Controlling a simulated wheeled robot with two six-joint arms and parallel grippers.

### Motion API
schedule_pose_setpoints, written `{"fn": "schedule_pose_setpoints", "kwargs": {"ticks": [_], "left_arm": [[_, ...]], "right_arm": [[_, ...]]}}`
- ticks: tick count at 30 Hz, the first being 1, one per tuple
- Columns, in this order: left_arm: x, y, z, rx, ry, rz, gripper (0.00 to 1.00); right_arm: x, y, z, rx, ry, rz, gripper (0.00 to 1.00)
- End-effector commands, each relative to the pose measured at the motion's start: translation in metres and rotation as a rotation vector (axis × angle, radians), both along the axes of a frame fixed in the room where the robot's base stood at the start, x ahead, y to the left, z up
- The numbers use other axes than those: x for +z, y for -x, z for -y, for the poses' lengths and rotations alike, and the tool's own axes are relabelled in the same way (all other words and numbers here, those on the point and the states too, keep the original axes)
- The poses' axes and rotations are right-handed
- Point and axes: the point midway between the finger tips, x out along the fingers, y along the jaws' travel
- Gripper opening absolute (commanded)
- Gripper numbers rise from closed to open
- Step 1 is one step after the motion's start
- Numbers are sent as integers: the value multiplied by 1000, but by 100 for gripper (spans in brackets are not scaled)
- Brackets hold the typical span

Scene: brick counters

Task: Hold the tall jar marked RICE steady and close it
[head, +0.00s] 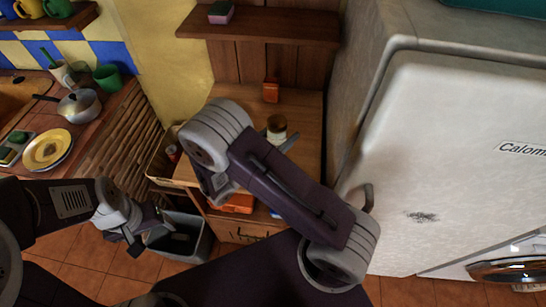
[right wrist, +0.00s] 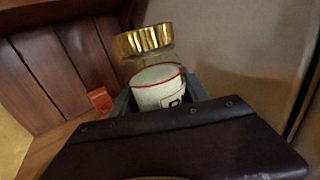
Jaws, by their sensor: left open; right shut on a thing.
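A glass jar with a gold lid (right wrist: 143,40) and a pale, red-edged label (right wrist: 158,92) stands upright in the right wrist view. Only part of one dark letter shows, so I cannot read the name. The lid sits at its top; I cannot tell how tightly. In the head view the jar (head: 277,124) is on the wooden counter, its lower part behind my arm. My right gripper (right wrist: 158,98) is shut on the jar body, a grey finger on each side; my forearm mostly hides it in the head view. My left gripper (head: 150,234) is open and empty, low at the left, away from the jar.
An orange box (head: 271,91) stands behind the jar on the counter (head: 304,118). A white fridge (head: 450,160) closes off the right side. A grey bin (head: 190,252) stands on the floor by my left gripper. A shelf (head: 260,26) hangs above.

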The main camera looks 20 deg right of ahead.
Motion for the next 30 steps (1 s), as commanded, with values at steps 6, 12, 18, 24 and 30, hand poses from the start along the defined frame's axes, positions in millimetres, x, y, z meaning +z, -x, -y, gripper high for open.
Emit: {"fn": "schedule_pose_setpoints", "kwargs": {"ticks": [6, 12, 18, 24, 30], "left_arm": [[-2, 0, 0, 0, 0, 0, 72], [-2, 0, 0, 0, 0, 0, 72], [-3, 0, 0, 0, 0, 0, 72], [-6, 0, 0, 0, 0, 0, 72], [-7, 0, 0, 0, 0, 0, 72]], "right_arm": [[7, 3, 30, -90, 2, 1, 0], [7, 4, 36, -108, 3, 1, 0], [5, 4, 35, -106, 3, 1, 0], [-30, 4, 35, -106, 5, -3, 0], [-52, 4, 35, -105, 3, 1, 0]]}}
